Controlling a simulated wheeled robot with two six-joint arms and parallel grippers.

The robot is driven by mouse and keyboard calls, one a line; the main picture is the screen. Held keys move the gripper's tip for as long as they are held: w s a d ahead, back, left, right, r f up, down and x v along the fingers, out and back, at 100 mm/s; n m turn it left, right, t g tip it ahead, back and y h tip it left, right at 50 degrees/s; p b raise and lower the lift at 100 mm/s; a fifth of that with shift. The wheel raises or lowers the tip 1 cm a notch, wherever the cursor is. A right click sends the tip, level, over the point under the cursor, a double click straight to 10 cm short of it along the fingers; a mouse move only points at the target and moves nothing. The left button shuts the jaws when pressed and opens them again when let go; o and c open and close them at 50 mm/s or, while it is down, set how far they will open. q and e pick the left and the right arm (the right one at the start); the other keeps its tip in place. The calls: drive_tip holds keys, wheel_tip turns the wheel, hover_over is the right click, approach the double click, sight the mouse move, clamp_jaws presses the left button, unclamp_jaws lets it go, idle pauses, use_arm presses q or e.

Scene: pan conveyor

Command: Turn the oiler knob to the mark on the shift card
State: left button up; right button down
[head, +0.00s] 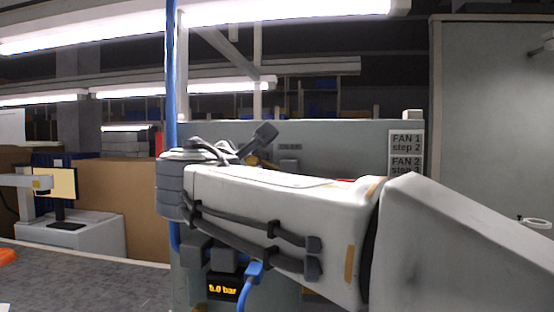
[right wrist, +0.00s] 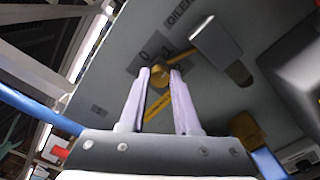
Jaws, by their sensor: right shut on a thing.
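The yellow oiler knob (right wrist: 160,76) sits on a grey panel, by a plate with a 0 and a 1 and partly cut-off OILER lettering. My right gripper (right wrist: 161,72) is shut on the knob in the right wrist view, one finger on each side. The fingers hide part of the knob and scale, so I cannot tell its exact setting. In the head view my right arm covers much of the panel. A card (head: 406,152) reads FAN 1 step 2 and FAN 2; its lower part is hidden by my arm. My left gripper is not in view.
A blue pipe (head: 171,80) stands at the panel's left. A display (head: 222,289) reads what looks like 5.0 or 6.0 bar.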

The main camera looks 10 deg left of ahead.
drive_tip(key=shift+n+p, duration=0.4)
drive_tip(key=shift+n, duration=0.8)
drive_tip(key=c, duration=0.6)
unclamp_jaws()
drive_tip(key=s+b, duration=0.4)
drive_tip(key=s, duration=0.6)
drive_tip(key=shift+s, duration=0.25)
